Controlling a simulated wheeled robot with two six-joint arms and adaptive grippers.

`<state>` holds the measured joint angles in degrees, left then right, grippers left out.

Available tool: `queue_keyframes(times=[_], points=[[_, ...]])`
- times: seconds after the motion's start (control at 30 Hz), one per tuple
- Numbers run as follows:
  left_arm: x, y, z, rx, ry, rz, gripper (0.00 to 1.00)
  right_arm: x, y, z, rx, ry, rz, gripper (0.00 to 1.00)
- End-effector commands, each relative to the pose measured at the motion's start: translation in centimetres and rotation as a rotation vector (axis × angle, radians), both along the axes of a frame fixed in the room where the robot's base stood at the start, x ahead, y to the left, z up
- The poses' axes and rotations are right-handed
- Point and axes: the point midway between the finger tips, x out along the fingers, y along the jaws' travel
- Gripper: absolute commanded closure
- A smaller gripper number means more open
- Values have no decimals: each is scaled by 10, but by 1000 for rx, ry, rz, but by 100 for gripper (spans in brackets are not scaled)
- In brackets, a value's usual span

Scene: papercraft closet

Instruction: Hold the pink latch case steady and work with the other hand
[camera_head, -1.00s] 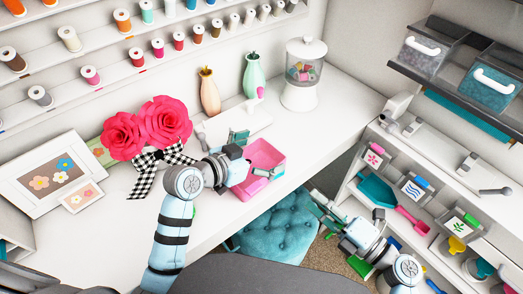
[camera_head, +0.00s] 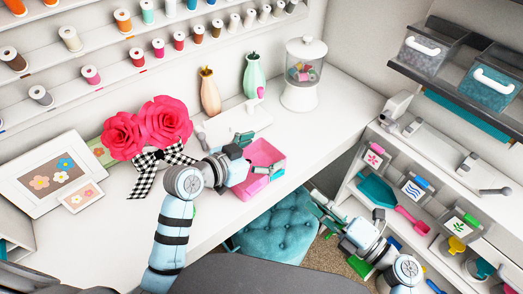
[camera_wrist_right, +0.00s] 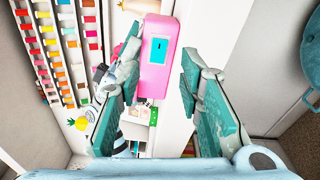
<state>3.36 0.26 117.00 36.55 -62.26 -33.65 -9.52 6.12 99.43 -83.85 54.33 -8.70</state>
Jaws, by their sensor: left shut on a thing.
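The pink latch case (camera_head: 262,154) sits near the front edge of the white desk. In the right wrist view the case (camera_wrist_right: 155,75) shows a rounded pink face with a blue panel. My left gripper (camera_head: 252,156) is at the case with its teal fingers shut on it. The fingers and wrist hide part of its left side. My right gripper (camera_head: 325,208) is out past the desk edge, right of the teal stool and apart from the case. In the right wrist view its fingers (camera_wrist_right: 160,48) are spread wide with nothing between them.
A clear-topped white jar (camera_head: 303,75), two vases and pink paper flowers (camera_head: 150,128) stand behind and left of the case. A teal tufted stool (camera_head: 275,225) is below the desk edge. Shelves with bins (camera_head: 430,55) are at right.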

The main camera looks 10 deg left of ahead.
Motion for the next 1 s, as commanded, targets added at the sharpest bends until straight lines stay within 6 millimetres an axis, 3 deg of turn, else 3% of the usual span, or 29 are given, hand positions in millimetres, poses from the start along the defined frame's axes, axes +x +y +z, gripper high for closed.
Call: queue_keyframes(times=[0.33,0.43,0.57,0.63,0.7,0.77,0.83,0.9,1.0], points=[[-1,0,-3,1,7,-1,44,0,0,0,0,0,0,67],[-1,0,-3,1,8,-1,44,3,0,3,-1,-10,0,81],[-1,0,-4,1,9,-2,44,37,-10,29,-32,-93,0,100],[-1,0,-4,2,9,-1,44,69,-25,32,-64,-97,48,100],[-1,0,-4,2,9,-1,44,81,-40,27,-75,-51,166,100],[-1,0,-4,2,9,-1,44,77,-52,22,-62,5,275,100],[-1,0,-4,1,9,-2,44,58,-63,13,-21,79,398,100],[-1,-1,-4,2,10,-2,44,33,-66,4,26,136,491,100],[-1,0,-4,2,11,-3,44,15,-65,5,48,144,567,100]])
